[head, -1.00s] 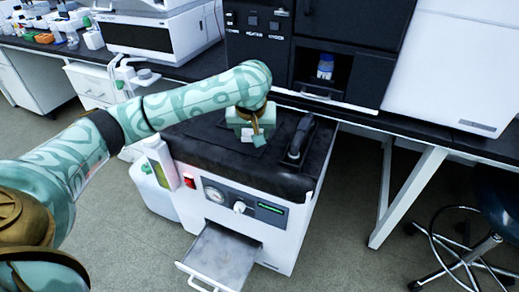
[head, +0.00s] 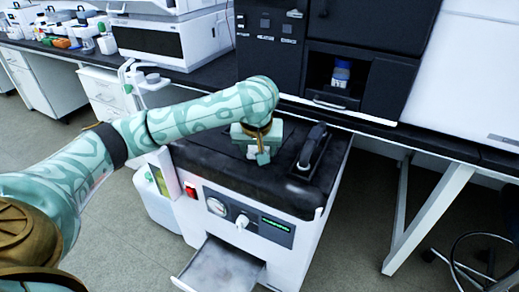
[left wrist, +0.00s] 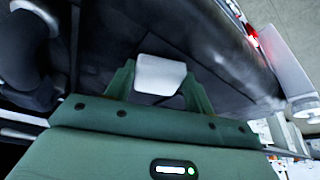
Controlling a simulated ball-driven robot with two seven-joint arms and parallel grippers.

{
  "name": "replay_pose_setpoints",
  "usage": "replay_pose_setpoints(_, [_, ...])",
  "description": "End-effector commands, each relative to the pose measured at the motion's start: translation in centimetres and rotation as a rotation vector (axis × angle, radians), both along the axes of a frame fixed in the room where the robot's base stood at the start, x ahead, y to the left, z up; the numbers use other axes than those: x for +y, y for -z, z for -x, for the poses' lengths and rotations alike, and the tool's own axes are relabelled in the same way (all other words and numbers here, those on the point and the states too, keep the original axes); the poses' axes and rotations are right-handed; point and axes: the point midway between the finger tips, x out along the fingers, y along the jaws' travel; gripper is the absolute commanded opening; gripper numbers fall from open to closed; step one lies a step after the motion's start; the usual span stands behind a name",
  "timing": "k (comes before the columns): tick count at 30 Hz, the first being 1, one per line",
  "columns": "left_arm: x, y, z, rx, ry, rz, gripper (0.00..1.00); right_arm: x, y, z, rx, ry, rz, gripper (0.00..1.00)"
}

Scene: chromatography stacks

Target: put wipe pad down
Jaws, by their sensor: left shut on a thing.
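The wipe pad is a small white block in the left wrist view (left wrist: 160,74), between the two green fingers. My left gripper (left wrist: 158,88) is shut on it. In the head view my left gripper (head: 262,154) points down over the black top of the white machine (head: 225,160), left of its black handle. I cannot tell whether the pad touches the black top. My right gripper is in neither view.
The black handle (head: 312,150) stands up from the machine's top, right of my gripper. An open drawer (head: 222,268) sticks out at the machine's front. A dark bench cabinet holds a blue-capped bottle (head: 340,75) in its recess behind.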

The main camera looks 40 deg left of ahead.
Motion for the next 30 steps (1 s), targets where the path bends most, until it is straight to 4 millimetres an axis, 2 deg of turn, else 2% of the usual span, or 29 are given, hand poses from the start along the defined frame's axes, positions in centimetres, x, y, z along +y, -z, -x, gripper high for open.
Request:
replay_pose_setpoints(15, [0.0,0.2,0.0,0.001,0.0,0.001,0.29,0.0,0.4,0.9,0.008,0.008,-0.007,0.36])
replay_pose_setpoints(16, [0.0,0.2,0.0,0.001,0.0,0.001,0.62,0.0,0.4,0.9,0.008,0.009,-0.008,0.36])
replay_pose_setpoints(18, [0.0,0.2,0.0,0.001,0.0,0.001,0.75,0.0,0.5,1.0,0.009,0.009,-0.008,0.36])
replay_pose_setpoints(28, [0.0,0.2,0.0,0.0,0.0,0.0,0.75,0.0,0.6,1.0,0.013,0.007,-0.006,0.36])
replay_pose_setpoints(30, [0.0,0.0,0.0,0.0,0.0,0.0,0.75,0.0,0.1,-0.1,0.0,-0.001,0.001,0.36])
